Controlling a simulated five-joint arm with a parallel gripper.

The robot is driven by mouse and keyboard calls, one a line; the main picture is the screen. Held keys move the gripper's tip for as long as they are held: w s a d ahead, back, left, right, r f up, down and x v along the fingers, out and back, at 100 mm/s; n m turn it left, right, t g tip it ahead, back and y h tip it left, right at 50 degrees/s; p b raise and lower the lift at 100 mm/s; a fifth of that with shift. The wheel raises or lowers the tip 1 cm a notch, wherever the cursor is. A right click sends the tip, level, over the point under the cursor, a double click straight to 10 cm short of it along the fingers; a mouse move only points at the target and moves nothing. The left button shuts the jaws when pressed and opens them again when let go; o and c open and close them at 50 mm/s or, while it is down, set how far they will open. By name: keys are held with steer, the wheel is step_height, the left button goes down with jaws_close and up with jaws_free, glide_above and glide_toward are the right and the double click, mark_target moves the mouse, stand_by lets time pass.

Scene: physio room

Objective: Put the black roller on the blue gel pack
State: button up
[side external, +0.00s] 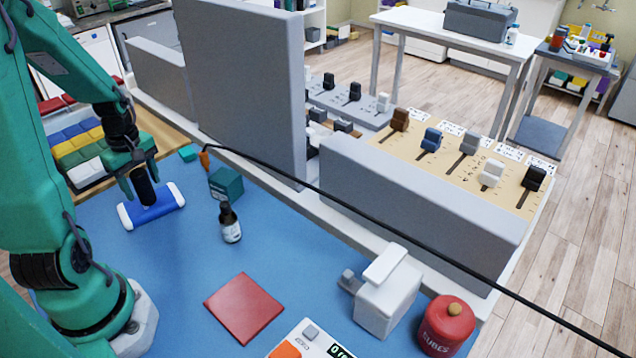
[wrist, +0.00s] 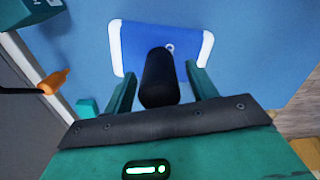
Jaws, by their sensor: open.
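The black roller (side external: 143,187) stands upright on the blue gel pack (side external: 163,210), which has white ends and lies on the blue table top. In the wrist view the roller (wrist: 160,80) is seen over the gel pack (wrist: 190,42), between the two fingers. My gripper (side external: 138,186) is open around the roller, with a finger on each side; it also shows in the wrist view (wrist: 160,85). Gaps show between the fingers and the roller in the wrist view. The roller's lower end is partly hidden there, so its exact contact with the pack is hard to see.
A red square pad (side external: 244,307) lies nearer. Grey panels (side external: 240,90) rise behind. Coloured stacks (side external: 78,145) lie at left.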

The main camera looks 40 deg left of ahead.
step_height(320, 180, up, 12)
steer(key=shift+r, duration=0.1)
stand_by(0.6)
stand_by(0.5)
steer(key=d+r+m+t, duration=0.2)
steer(key=d+r+m, duration=0.1)
steer(key=d+m, duration=0.7)
steer(key=d+r+m+t, duration=0.3)
steer(key=d+m, duration=0.6)
steer(key=d, duration=0.4)
steer(key=shift+w+r+m+t, duration=0.2)
steer(key=shift+w+m+t, duration=0.1)
steer(key=shift+w+m, duration=0.15)
